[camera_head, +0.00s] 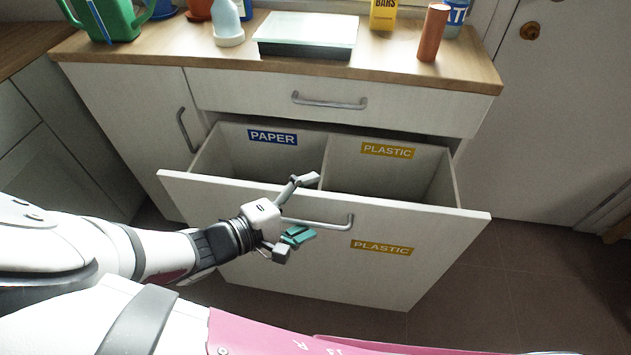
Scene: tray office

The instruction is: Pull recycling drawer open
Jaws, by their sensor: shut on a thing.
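The recycling drawer (440,228) is the large lower drawer of the white cabinet, and it stands pulled out. Its inside shows two compartments, one labelled PAPER (272,137) in blue and one labelled PLASTIC (388,150) in yellow. Both look empty in the parts I can see. A yellow PLASTIC label is also on the drawer front. The metal bar handle (335,223) is on the drawer front. My gripper (300,208) is at the handle's left end, one finger above the bar and one below, shut on it. The handle's left end is hidden by the gripper.
A shallow closed drawer (420,103) is above. The wooden counter (150,50) holds a green watering can (105,18), a glass-topped scale (307,35), a brown cylinder (432,32) and a yellow box (383,14). A door is at right. Brown floor (480,290) is clear at right.

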